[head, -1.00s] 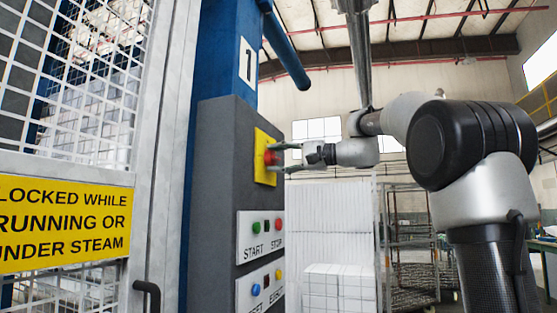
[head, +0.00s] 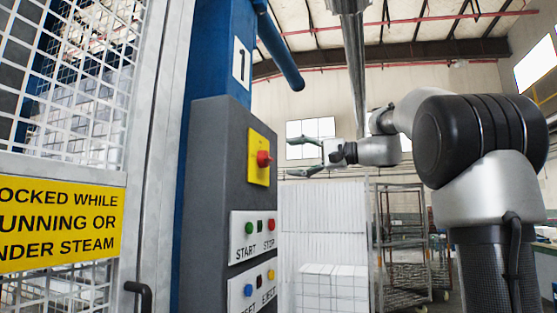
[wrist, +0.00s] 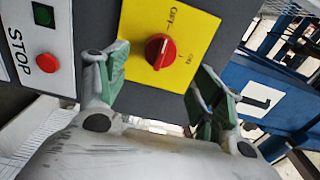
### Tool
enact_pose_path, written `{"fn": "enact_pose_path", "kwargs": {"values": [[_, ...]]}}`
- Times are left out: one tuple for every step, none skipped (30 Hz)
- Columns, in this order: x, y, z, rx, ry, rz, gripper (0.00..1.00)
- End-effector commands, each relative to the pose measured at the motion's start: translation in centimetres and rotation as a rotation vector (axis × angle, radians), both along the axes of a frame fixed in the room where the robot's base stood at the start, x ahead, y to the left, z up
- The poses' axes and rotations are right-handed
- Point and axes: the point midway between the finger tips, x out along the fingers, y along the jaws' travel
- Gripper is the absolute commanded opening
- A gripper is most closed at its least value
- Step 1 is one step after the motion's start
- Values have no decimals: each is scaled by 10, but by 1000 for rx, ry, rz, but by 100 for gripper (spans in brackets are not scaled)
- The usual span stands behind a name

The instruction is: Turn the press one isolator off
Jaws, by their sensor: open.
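The press one isolator is a red rotary knob (head: 263,158) on a yellow plate (head: 257,172), high on the grey control box under the "1" sign. In the wrist view the red knob (wrist: 160,50) sits on the yellow plate (wrist: 200,28), with OFF and ON marks beside it. A pale line shows on the knob, but I cannot tell surely which mark it points to. My gripper (head: 308,157) is open and empty, to the right of the knob and apart from it. In the wrist view its green-padded fingers (wrist: 160,68) spread on either side of the knob.
Below the isolator are START and STOP buttons (head: 258,229) and a lower panel with blue and yellow buttons (head: 252,288). A mesh guard door (head: 70,100) with a yellow warning sign (head: 60,226) stands left. White stacked blocks (head: 325,230) and a rack (head: 402,245) are behind.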

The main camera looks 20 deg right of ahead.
Motion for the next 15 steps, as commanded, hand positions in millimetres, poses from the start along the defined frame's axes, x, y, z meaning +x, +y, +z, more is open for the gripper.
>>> {"fn": "enact_pose_path", "kwargs": {"values": [[-6,-10,0,0,0,-5,67],[-9,-15,0,1,1,-5,67],[-13,-20,0,1,1,-4,67],[-16,-24,0,0,1,-4,67],[-18,-27,0,0,1,-3,67],[-21,-31,0,1,1,-3,67],[-23,-33,0,1,1,-2,67],[-24,-35,0,1,1,-1,67],[-26,-36,0,1,1,-1,67],[-27,-37,0,1,1,-1,67],[-27,-38,0,1,1,0,67],[-28,-38,0,1,1,0,67],[-28,-38,0,1,1,1,67],[-28,-38,0,1,1,1,67],[-28,-38,0,1,1,1,67]]}}
